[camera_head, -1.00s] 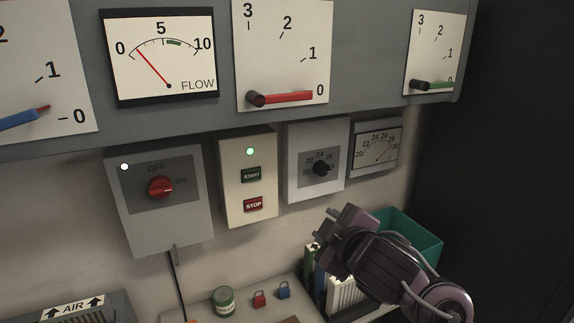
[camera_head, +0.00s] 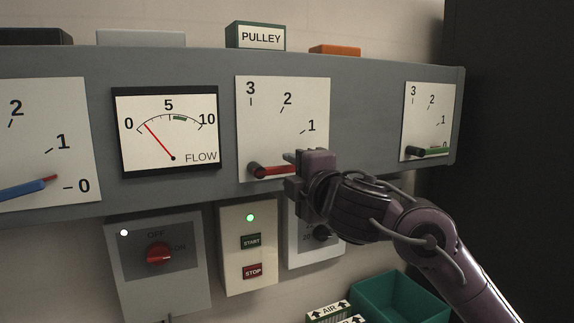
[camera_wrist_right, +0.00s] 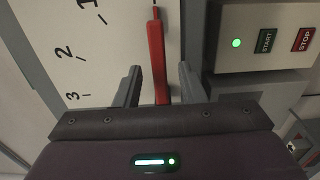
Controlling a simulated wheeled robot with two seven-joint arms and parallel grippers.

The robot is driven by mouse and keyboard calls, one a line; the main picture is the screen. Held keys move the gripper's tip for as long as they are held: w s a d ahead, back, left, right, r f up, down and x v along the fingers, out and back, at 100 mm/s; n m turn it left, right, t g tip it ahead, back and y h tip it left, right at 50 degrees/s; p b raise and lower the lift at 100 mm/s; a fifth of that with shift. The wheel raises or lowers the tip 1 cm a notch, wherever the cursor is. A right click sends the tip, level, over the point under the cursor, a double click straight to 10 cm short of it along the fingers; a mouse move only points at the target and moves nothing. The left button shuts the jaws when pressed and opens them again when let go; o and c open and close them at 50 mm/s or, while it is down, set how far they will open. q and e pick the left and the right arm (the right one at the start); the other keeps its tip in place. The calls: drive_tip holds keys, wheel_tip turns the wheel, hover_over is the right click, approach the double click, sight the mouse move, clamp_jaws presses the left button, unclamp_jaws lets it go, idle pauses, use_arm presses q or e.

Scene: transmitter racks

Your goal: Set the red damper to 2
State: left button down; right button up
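The red damper (camera_head: 273,171) is a red lever on a dark pivot at the lower left of a white plate (camera_head: 262,120) marked 0 to 3. The lever lies almost level, pointing right at the low end of the scale; the 0 mark is hidden behind my gripper. My right gripper (camera_head: 292,170) is at the lever's outer part. In the right wrist view the red lever (camera_wrist_right: 157,55) runs between the two spread fingers of my gripper (camera_wrist_right: 159,80), with a gap on each side. My left gripper is out of view.
A blue damper (camera_head: 25,188) is at the left and a green damper (camera_head: 433,152) at the right, both near 0. The flow gauge (camera_head: 165,130) needle stands low. Below are a red OFF/ON knob (camera_head: 158,252), the START/STOP box (camera_head: 250,255) and a teal bin (camera_head: 400,300).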

drive_tip(key=shift+p+x, duration=0.4)
drive_tip(key=shift+x, duration=0.9)
clamp_jaws()
